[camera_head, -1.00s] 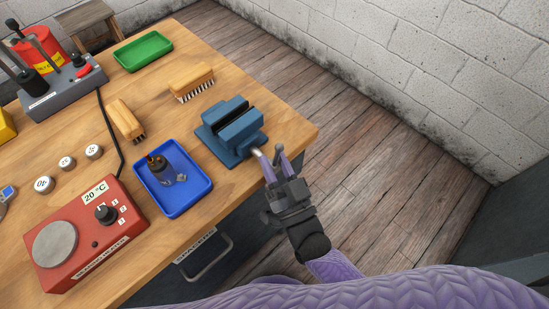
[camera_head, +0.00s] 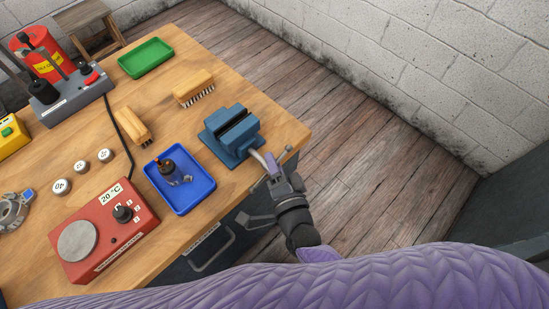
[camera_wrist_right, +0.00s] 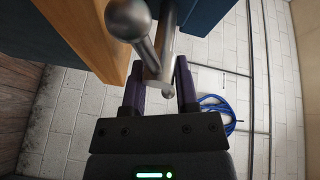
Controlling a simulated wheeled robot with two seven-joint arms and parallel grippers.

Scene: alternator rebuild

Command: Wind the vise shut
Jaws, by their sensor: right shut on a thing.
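The blue vise (camera_head: 231,134) stands near the table's right edge, with a dark gap between its jaws. Its screw end and handle face the edge where my right gripper (camera_head: 270,160) is. In the right wrist view the metal handle bar (camera_wrist_right: 147,50), with ball ends, crosses the screw end. My right gripper (camera_wrist_right: 162,85) is shut on the handle there, its purple fingers on either side of the bar's lower part. The vise body shows only as a dark blue piece (camera_wrist_right: 202,14) at the top. My left gripper is not in view.
A blue tray (camera_head: 207,187) with a small dark part lies beside the vise. Two wooden brushes (camera_head: 193,87) (camera_head: 131,124), a green tray (camera_head: 146,57) and a red heater (camera_head: 103,235) are on the table (camera_head: 277,122). Open floor lies beyond the table's right edge.

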